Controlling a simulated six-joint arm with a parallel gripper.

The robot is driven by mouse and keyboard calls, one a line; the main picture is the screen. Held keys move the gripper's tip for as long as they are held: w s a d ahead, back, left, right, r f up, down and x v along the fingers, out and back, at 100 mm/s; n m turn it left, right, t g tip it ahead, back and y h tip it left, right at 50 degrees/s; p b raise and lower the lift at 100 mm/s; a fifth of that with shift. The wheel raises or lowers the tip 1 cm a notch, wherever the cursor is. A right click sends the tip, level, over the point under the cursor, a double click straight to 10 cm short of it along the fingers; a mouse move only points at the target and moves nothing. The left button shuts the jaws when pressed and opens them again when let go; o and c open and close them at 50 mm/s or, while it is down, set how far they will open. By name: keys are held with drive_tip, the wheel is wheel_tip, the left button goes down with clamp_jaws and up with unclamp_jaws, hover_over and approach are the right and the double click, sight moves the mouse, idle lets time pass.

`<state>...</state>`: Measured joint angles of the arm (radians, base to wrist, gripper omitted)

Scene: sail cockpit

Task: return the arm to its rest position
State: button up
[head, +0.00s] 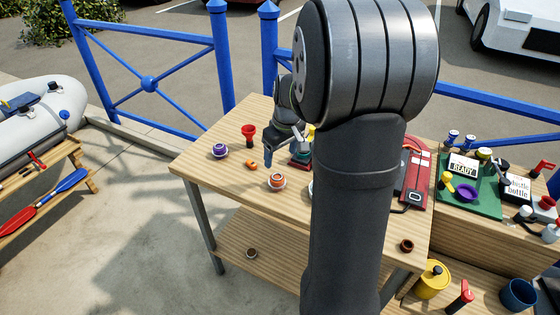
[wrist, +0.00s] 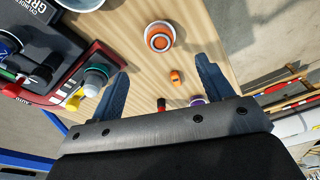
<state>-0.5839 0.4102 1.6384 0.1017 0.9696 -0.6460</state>
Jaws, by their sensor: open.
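My gripper (wrist: 161,66) is open and empty in the wrist view, its two blue fingers apart above the wooden table (wrist: 130,45). In the head view my gripper (head: 283,150) hangs over the table's left part, partly hidden behind my own arm. An orange-and-white round piece (wrist: 159,37) lies just beyond the fingertips in the wrist view; it also shows in the head view (head: 277,181). A small orange piece (wrist: 175,77) shows between the fingers. A purple ringed piece (head: 220,150) and a red cup-shaped piece (head: 249,134) stand nearby.
A red case (head: 414,178) lies at the table's right. A green mat (head: 485,203) with signs and small items is farther right. A yellow canister (head: 432,279) stands low at right. Blue railings (head: 222,60) run behind. My arm hides the table's middle.

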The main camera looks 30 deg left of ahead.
sight(277, 176)
idle(0.4)
drive_tip(key=f, duration=0.4)
drive_tip(key=a+f, duration=0.1)
drive_tip(key=f, duration=0.7)
drive_tip(key=shift+w+a+f, duration=0.15)
drive_tip(key=shift+w+a, duration=0.15)
drive_tip(key=shift+w, duration=0.05)
wheel_tip(277, 176, up, 3)
drive_tip(key=shift+f, duration=0.1)
drive_tip(key=shift+r, duration=0.45)
